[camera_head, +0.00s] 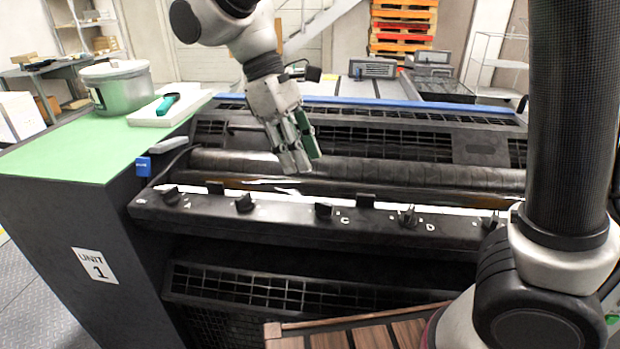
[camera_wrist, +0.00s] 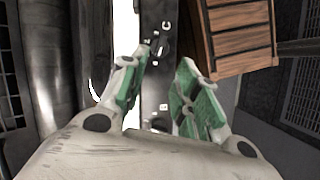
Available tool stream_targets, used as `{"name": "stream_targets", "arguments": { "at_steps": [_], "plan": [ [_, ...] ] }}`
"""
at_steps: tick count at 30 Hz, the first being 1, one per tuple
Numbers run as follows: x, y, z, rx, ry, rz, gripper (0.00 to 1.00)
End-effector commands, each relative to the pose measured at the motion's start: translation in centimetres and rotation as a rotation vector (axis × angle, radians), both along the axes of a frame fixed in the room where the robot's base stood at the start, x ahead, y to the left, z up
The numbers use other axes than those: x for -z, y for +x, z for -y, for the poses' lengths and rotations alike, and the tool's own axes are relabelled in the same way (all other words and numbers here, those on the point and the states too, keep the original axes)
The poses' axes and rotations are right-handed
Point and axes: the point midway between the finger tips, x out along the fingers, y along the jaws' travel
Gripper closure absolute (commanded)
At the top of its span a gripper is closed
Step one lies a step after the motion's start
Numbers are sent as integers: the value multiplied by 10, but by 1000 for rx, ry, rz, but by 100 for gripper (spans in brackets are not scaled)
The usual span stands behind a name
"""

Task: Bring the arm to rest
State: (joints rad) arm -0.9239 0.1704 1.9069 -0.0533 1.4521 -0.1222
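My gripper (camera_head: 299,160) hangs from my arm, fingers down, over the black rollers (camera_head: 400,172) of the ink unit, behind its front bar of knobs (camera_head: 323,211). In the wrist view my gripper (camera_wrist: 168,65) has its two green-padded fingers apart. Nothing shows between them but the front bar (camera_wrist: 155,55) beyond. In the head view the fingers look close to the rollers; I cannot tell whether they touch. My arm's upper part runs out of view at the top.
A green-topped side cabinet (camera_head: 70,150) marked Unit 1 stands at left. On it are a grey tub (camera_head: 118,88) and a white tray (camera_head: 168,110) with a green-handled tool (camera_head: 168,103). A blue-tagged lever (camera_head: 143,166) sits beside the rollers. A wooden slatted thing (camera_head: 370,335) lies in front.

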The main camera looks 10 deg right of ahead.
Motion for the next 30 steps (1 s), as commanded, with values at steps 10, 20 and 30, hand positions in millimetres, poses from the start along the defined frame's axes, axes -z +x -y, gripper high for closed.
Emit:
{"name": "stream_targets", "arguments": {
  "at_steps": [10, 20, 30],
  "plan": [
    [-25, 5, -9, 0, -1, 0, 69],
    [-18, 10, -16, 16, 34, 30, 69],
    [5, 0, 90, 298, 236, 203, 69]
  ]
}}
